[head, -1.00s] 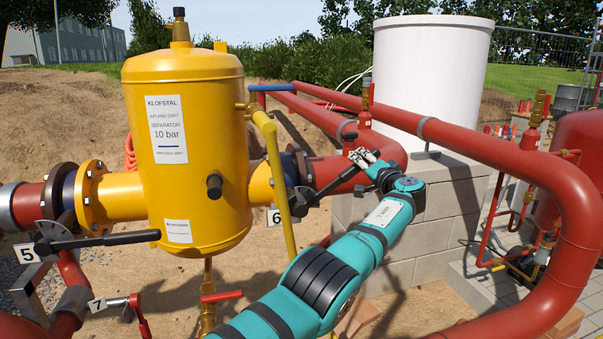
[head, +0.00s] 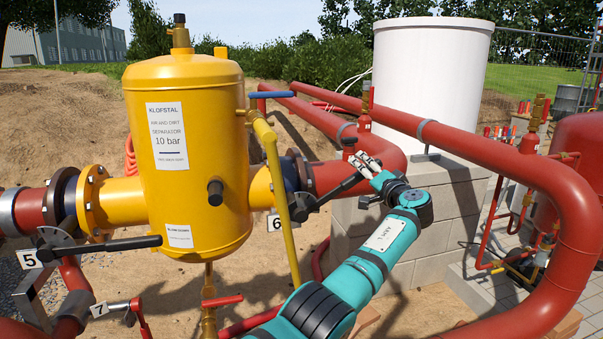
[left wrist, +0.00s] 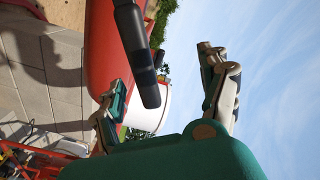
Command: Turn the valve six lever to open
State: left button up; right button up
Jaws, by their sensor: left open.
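The valve six lever (head: 335,190) is a black handle beside the number 6 tag (head: 274,222). It slants up and right from its hub, in front of the red pipe. My left gripper (head: 364,163) is at the lever's free end, fingers apart. In the left wrist view the black lever (left wrist: 134,45) comes down from the top, and its end lies between the two open fingers of my left gripper (left wrist: 162,72). I see no clear contact between fingers and lever. My right gripper is not in view.
The yellow separator tank (head: 195,110) stands left of the lever, with a yellow pipe (head: 274,185) close by. A red pipe (head: 480,155) runs past on the right. A white tank (head: 430,80) stands on grey blocks behind. The valve five lever (head: 110,243) is at left.

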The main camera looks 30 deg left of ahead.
pick_arm(q)
jog(key=shift+p+v, duration=0.5)
jog(key=shift+v, duration=1.7)
jog(key=v, duration=1.2)
